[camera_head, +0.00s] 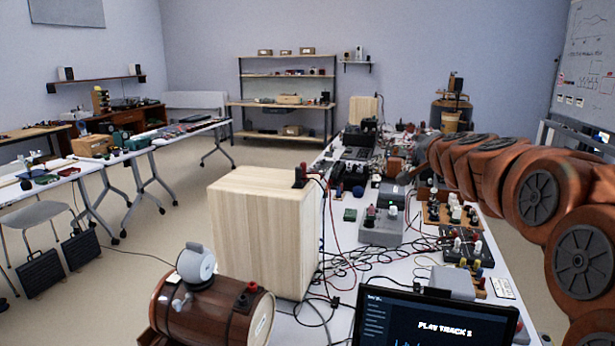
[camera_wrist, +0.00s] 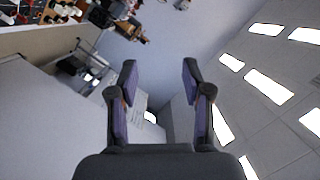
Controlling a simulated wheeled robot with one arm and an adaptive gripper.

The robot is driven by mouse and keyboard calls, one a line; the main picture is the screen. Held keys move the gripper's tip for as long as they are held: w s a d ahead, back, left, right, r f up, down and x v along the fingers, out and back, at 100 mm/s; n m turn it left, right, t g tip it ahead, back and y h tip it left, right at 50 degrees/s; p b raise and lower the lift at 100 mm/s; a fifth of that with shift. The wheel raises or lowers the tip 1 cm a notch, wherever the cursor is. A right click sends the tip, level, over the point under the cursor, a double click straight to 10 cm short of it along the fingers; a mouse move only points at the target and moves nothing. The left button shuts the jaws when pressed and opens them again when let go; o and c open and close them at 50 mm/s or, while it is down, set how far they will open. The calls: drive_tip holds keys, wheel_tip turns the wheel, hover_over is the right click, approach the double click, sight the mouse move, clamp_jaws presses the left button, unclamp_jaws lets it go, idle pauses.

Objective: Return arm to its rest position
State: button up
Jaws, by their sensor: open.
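My gripper (camera_wrist: 160,76) is open in the wrist view, its two dark fingers apart with nothing between them. In the head view my arm, a chain of brown-orange rounded links, reaches in from the right edge and stretches away over the right side of the long table (camera_head: 287,331). Its far end is small among the clutter there, and I cannot make out the fingers. The wrist view is tilted, with ceiling lights (camera_wrist: 268,87) on the right and walls behind the fingers.
A pale wooden speaker box (camera_head: 262,235), a brown barrel-shaped device (camera_head: 215,312), a screen (camera_head: 435,322) and several electronic boxes with cables crowd the table. A whiteboard (camera_head: 585,65) stands at right. Open floor (camera_head: 170,225) lies between this table and the left tables.

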drive_tip(key=s+a+f+n+g+y, duration=0.6)
drive_tip(key=s+a+f+n+g, duration=0.2)
drive_tip(key=s+a+f, duration=0.9)
drive_tip(key=s+d+f+n+g+h, duration=0.1)
drive_tip(key=s+d+f+g, duration=0.1)
drive_tip(key=s, duration=1)
drive_tip(key=s+d+f+n+g+h+p, duration=0.1)
drive_tip(key=s+f+g, duration=0.3)
drive_tip(key=s, duration=0.8)
drive_tip(key=s+d+f+n+g+h, duration=0.1)
drive_tip(key=s+f, duration=0.5)
drive_tip(key=s, duration=0.6)
drive_tip(key=d+g+h, duration=0.1)
drive_tip(key=d+g, duration=0.1)
drive_tip(key=g, duration=0.1)
drive_tip(key=shift+s+d+f+p, duration=0.15)
drive_tip(key=shift+f+p, duration=0.05)
drive_tip(key=shift+p, duration=0.2)
